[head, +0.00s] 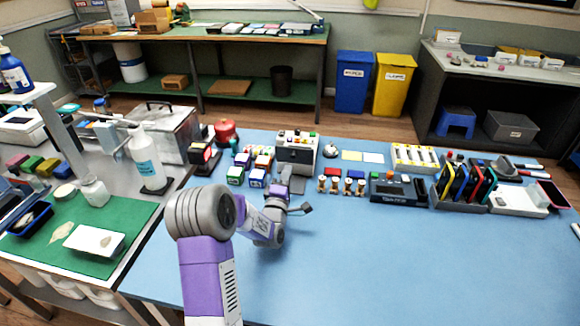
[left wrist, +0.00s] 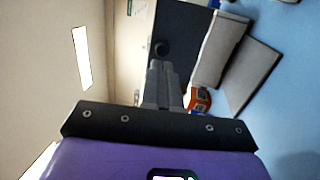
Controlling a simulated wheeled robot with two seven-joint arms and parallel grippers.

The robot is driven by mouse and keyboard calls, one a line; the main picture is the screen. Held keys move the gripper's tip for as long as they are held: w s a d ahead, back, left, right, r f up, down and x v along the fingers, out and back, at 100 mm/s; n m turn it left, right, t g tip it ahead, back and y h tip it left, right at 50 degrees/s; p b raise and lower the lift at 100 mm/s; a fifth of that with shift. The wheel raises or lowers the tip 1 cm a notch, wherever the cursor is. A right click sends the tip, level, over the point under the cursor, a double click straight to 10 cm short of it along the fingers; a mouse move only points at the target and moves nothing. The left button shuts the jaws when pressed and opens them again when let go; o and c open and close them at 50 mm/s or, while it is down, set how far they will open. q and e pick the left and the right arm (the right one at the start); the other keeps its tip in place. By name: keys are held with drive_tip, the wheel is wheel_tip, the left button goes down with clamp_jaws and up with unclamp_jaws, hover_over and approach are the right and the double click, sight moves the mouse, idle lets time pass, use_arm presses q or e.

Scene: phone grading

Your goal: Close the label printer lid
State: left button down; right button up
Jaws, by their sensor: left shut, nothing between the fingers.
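The boxy grey-and-white machine with a dark front (head: 297,150) at the back of the blue table looks like the label printer. Its lid position is too small to tell in the head view. My left gripper (head: 285,174) is low in front of it, partly hidden by my own wrist. In the left wrist view, its grey fingers (left wrist: 163,88) are together with nothing between them. I cannot tell whether the fingers touch anything. My right gripper is out of view.
Small coloured boxes (head: 257,177) stand left of the machine, and small figure-like stamps (head: 347,184) stand to its right. A black device (head: 398,191) and a phone rack (head: 465,185) are farther right. The front right of the blue table (head: 400,265) is clear.

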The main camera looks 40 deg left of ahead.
sight(292, 157)
use_arm(q)
drive_tip(key=shift+x, duration=2.05)
